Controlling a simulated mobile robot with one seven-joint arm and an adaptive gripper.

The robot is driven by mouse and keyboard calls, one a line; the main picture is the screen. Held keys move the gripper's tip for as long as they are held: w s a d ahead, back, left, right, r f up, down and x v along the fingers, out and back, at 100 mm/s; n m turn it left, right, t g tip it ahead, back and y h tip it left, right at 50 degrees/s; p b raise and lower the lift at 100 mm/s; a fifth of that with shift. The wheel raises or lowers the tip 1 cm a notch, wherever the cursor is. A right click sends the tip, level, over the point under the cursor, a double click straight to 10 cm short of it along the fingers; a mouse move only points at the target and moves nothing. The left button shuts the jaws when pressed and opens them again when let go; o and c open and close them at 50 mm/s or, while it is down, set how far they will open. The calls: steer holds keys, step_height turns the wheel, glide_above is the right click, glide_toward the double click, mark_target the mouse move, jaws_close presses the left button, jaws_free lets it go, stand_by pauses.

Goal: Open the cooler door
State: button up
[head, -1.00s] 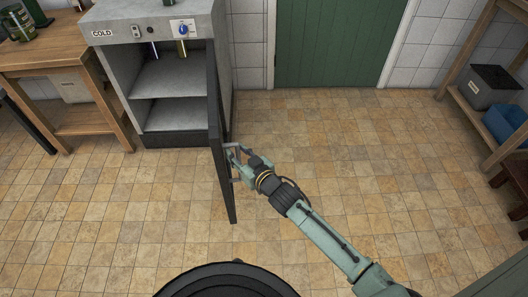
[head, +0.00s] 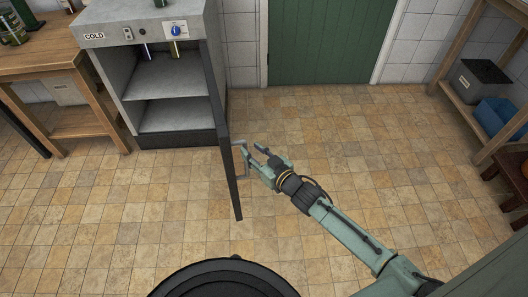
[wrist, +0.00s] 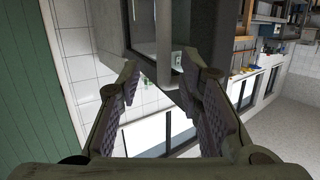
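The grey cooler (head: 153,22), labelled COLD, stands at the back left. Its dark door (head: 230,160) is wide open, swung out toward me and seen nearly edge-on, so the shelves inside show. A grey handle (head: 245,174) sticks out from the door's right side. My gripper (head: 255,156) is just right of the door, close to the handle. Its fingers are apart, and in the wrist view my gripper (wrist: 168,95) also shows them spread with nothing held between them. Whether a finger still touches the handle I cannot tell.
A wooden table (head: 50,50) stands left of the cooler. A green door (head: 325,40) is in the back wall. A wooden rack (head: 455,95) with a grey box (head: 480,80) and a blue bin (head: 497,115) is at the right. The tiled floor between is clear.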

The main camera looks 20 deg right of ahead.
steer(key=shift+s+d+f+p, duration=0.1)
steer(key=shift+s+d+p, duration=0.3)
steer(key=shift+d, duration=0.3)
steer(key=shift+s+d+p, duration=0.3)
steer(key=shift+d+p, duration=0.2)
steer(key=shift+d, duration=0.2)
steer(key=shift+p, duration=0.4)
steer(key=shift+a+f, duration=0.1)
